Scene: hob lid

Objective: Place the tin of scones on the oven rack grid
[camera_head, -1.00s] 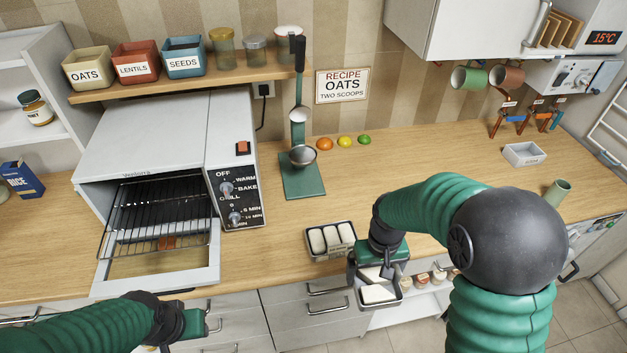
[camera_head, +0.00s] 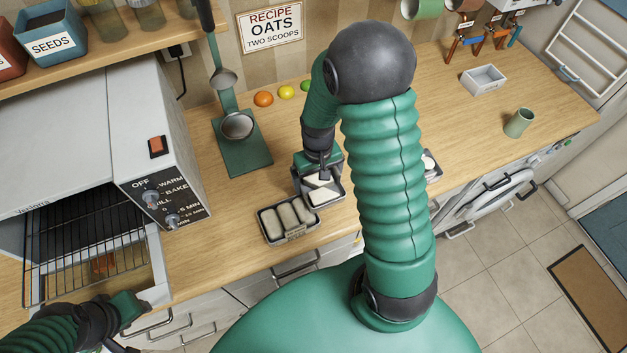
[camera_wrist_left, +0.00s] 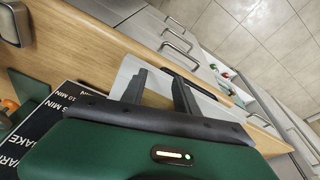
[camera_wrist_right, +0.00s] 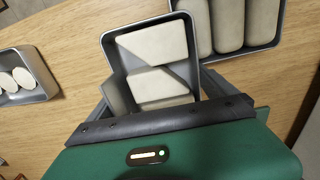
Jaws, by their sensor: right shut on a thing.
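The tin of scones (camera_head: 325,198), a grey tin with pale wedge-shaped pieces, is over the counter. It also shows in the right wrist view (camera_wrist_right: 107,45). The oven rack grid (camera_head: 85,232), of dark wires, is in the open oven at the left, well away from the tin. My left gripper (camera_head: 140,303) is near the lowered oven door. In the left wrist view its fingers (camera_wrist_left: 160,85) are apart and empty.
A tin of oblong loaves (camera_head: 288,220) stands left of the held tin. A third tin with round pieces (camera_wrist_right: 25,75) is on its other side. A green board with a ladle (camera_head: 240,145) lies between oven and tins. The oven's control panel (camera_head: 165,195) stands beside the rack opening.

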